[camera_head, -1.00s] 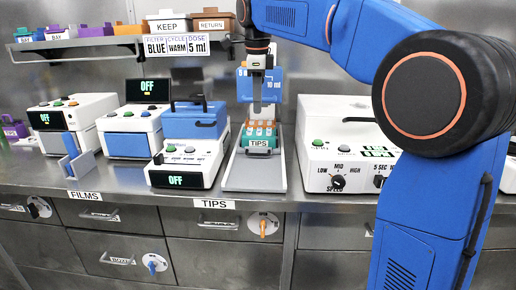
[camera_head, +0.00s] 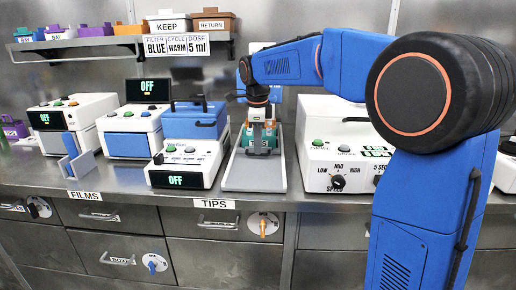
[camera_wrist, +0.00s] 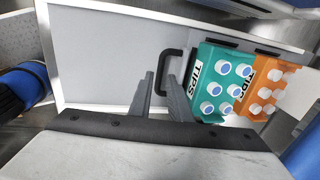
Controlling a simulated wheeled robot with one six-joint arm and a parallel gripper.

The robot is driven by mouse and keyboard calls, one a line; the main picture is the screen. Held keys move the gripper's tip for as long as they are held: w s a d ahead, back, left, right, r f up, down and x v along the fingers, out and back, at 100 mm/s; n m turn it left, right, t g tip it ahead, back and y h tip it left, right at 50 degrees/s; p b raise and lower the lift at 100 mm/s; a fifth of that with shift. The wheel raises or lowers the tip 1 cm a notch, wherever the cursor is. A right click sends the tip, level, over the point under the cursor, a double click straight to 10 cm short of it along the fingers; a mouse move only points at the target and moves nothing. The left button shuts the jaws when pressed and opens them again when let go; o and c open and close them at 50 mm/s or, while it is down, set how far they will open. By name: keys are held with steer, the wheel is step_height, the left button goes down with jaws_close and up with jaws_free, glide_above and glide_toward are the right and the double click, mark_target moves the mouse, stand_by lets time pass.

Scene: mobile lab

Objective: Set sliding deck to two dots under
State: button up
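The sliding deck (camera_head: 240,178) is a pale grey tray at the middle of the bench. It fills much of the wrist view (camera_wrist: 100,55). A teal rack (camera_wrist: 222,82) marked TIPS, with white-and-blue caps, stands on its far part, and an orange rack (camera_wrist: 265,88) stands behind it. A black loop handle (camera_wrist: 168,54) shows in front of the teal rack. My gripper (camera_wrist: 161,76) is open, its two grey fingers apart beside the handle; I cannot tell whether they straddle it. In the head view my gripper (camera_head: 259,138) hides part of the racks. No dot marks are legible.
A white machine with a blue lid (camera_head: 188,160) stands close left of the deck. A white device with a speed knob (camera_head: 345,160) stands close right. A shelf (camera_head: 110,42) with coloured bins is on the wall. The deck's front part is clear.

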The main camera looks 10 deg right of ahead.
steer(key=shift+w+f, duration=0.15)
steer(key=shift+f, duration=0.75)
jaws_close()
steer(key=s, duration=0.2)
steer(key=s+a, duration=0.1)
steer(key=s, duration=0.1)
steer(key=s+a, duration=0.1)
steer(key=s, duration=0.1)
steer(key=shift+s, duration=0.15)
